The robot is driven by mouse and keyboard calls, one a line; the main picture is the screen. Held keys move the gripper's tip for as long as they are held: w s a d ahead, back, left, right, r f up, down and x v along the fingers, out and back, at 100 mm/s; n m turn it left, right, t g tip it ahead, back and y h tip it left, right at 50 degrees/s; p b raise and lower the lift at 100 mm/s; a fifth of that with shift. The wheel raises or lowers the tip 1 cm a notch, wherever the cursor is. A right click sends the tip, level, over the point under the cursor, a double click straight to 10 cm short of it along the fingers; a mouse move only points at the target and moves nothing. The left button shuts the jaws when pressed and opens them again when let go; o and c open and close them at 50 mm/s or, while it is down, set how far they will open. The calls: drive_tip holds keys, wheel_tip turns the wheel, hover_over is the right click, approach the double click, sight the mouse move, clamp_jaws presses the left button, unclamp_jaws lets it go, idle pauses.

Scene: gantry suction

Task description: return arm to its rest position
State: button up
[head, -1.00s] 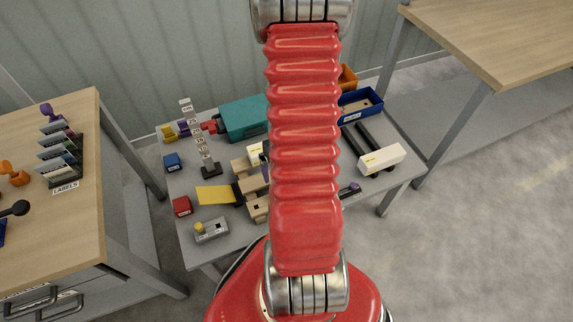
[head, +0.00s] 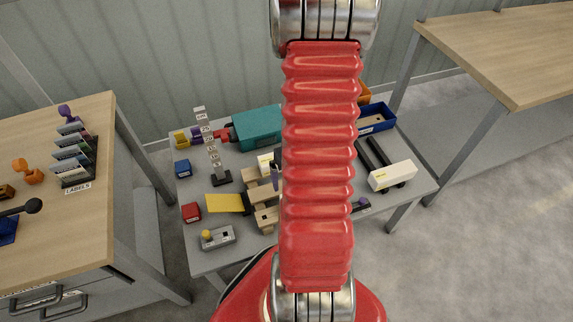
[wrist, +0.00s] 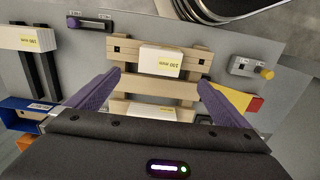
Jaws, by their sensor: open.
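My gripper (wrist: 160,80) shows in the wrist view with its two purple fingers spread wide and nothing between them that they touch. Below it lies a wooden pallet (wrist: 189,89) with a white box (wrist: 160,61) on its far part. A second white box (wrist: 150,109) shows partly behind the gripper body. The gripper is above the pallet; the exact height cannot be told. In the head view my red sleeved arm stands upright across the middle and the gripper is out of sight. The pallet (head: 262,193) is partly hidden behind the arm there.
The low grey table (head: 205,262) carries a teal machine (head: 258,128), a label post (head: 213,158), a knob box (head: 217,238), a blue bin (head: 375,121) and a white box on black rails (head: 392,176). Wooden benches stand left (head: 70,245) and right (head: 500,50). Floor is clear at lower right.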

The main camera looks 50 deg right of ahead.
idle(0.3)
drive_tip(key=w+a+r+n+t, duration=0.1)
drive_tip(key=a+r+n+t, duration=0.1)
drive_tip(key=a+r, duration=1.2)
drive_tip(key=w+a+r+n+t, duration=0.1)
drive_tip(key=a+r+n+t, duration=0.2)
drive_tip(key=a+r, duration=1.2)
wheel_tip(320, 180, up, 4)
drive_tip(key=shift+w+a+f+n+t, duration=0.25)
drive_tip(key=shift+w+a+n+t, duration=0.1)
drive_tip(key=shift+n, duration=0.25)
